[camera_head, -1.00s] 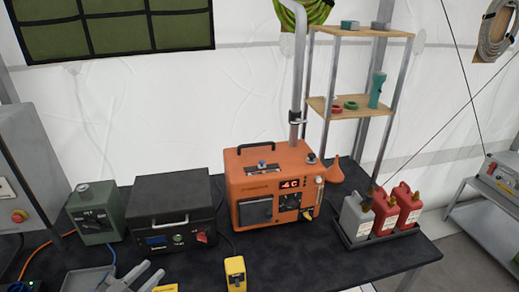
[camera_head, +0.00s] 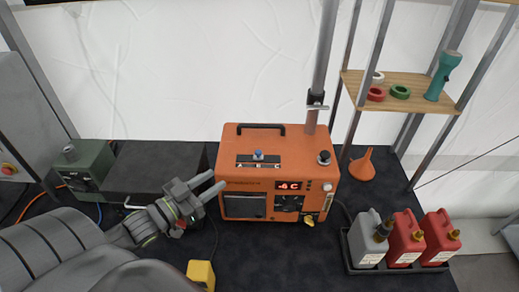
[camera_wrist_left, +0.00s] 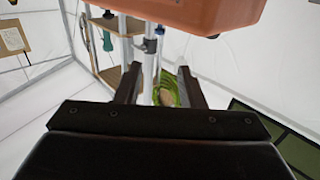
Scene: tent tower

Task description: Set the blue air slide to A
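The orange heater unit (camera_head: 276,178) stands on the dark table in the head view, its red display reading about "-4 C". The blue air slide (camera_head: 258,155) is a small blue knob on a dark labelled strip on the unit's top; its letters are too small to read. My left gripper (camera_head: 208,190) is just left of the unit, below its top, with its fingers apart and nothing between them. In the left wrist view the two fingers (camera_wrist_left: 160,85) are apart, and the unit's orange body (camera_wrist_left: 205,12) hangs at the top edge. My right gripper is not in view.
A metal flue pipe (camera_head: 322,70) rises behind the unit, with an orange funnel (camera_head: 362,166) to its right. A grey can (camera_head: 367,243) and red cans (camera_head: 405,240) stand in a tray at right. A yellow object (camera_head: 201,274) is in front; a dark case (camera_head: 155,168) is left.

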